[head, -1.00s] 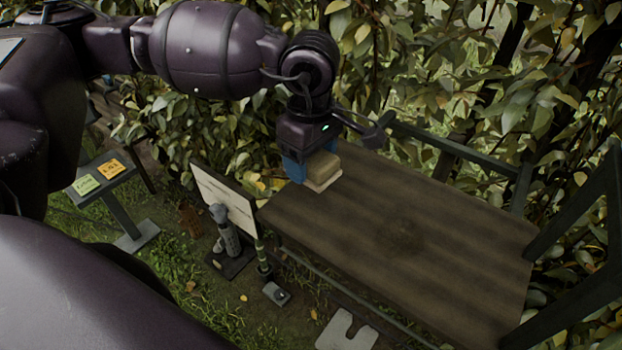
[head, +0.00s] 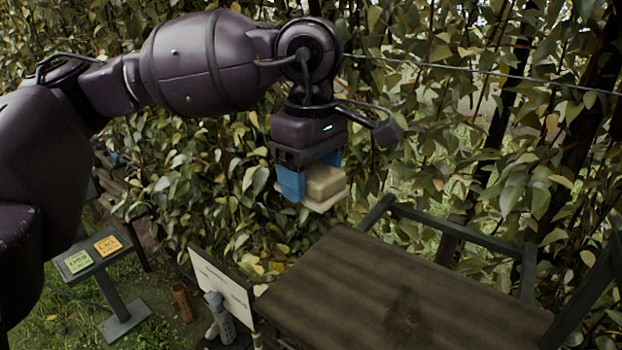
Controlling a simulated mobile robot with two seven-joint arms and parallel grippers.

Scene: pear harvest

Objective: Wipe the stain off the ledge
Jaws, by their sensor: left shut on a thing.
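The brown wooden ledge (head: 350,275) spans the lower right of the head view. A dark stain (head: 403,308) shows on it near the bottom of the picture. My left gripper (head: 309,182) has blue fingers and is shut on a tan sponge-like block (head: 326,181) with a pale, flat underside. The block appears raised above the far left end of the ledge, apart from it. My right gripper is not in view.
A white board (head: 222,289) stands at the ledge's left side, with a grey tool (head: 218,316) beside it. A post with green and orange labels (head: 108,245) stands at left. Dark rails (head: 450,228) edge the ledge's back. Dense foliage lies behind.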

